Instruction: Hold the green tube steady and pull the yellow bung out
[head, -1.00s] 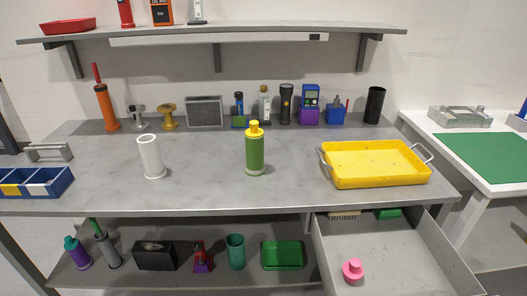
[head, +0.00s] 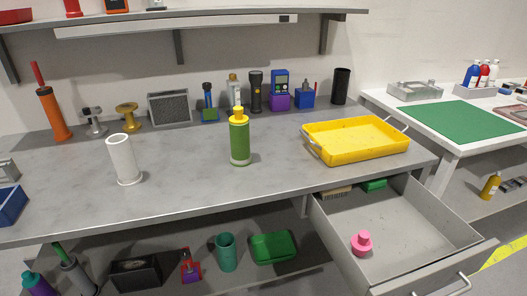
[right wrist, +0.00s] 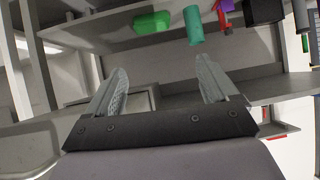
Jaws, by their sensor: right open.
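The green tube (head: 240,145) stands upright on the grey bench, near its middle, in the head view. The yellow bung (head: 238,115) sits in its top, with a narrow knob above a wider yellow collar. Neither gripper touches the tube, and neither shows in the head view. My right gripper (right wrist: 165,88) shows in the right wrist view, open and empty, with its two fingers wide apart. The tube and bung do not show in that view. My left gripper is out of view.
A white cylinder (head: 124,161) stands left of the tube, and a yellow tray (head: 357,155) lies to the right. Several tools line the bench's back. An open drawer (head: 414,232) juts out at front right, holding a pink object (head: 361,243). Bench around the tube is clear.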

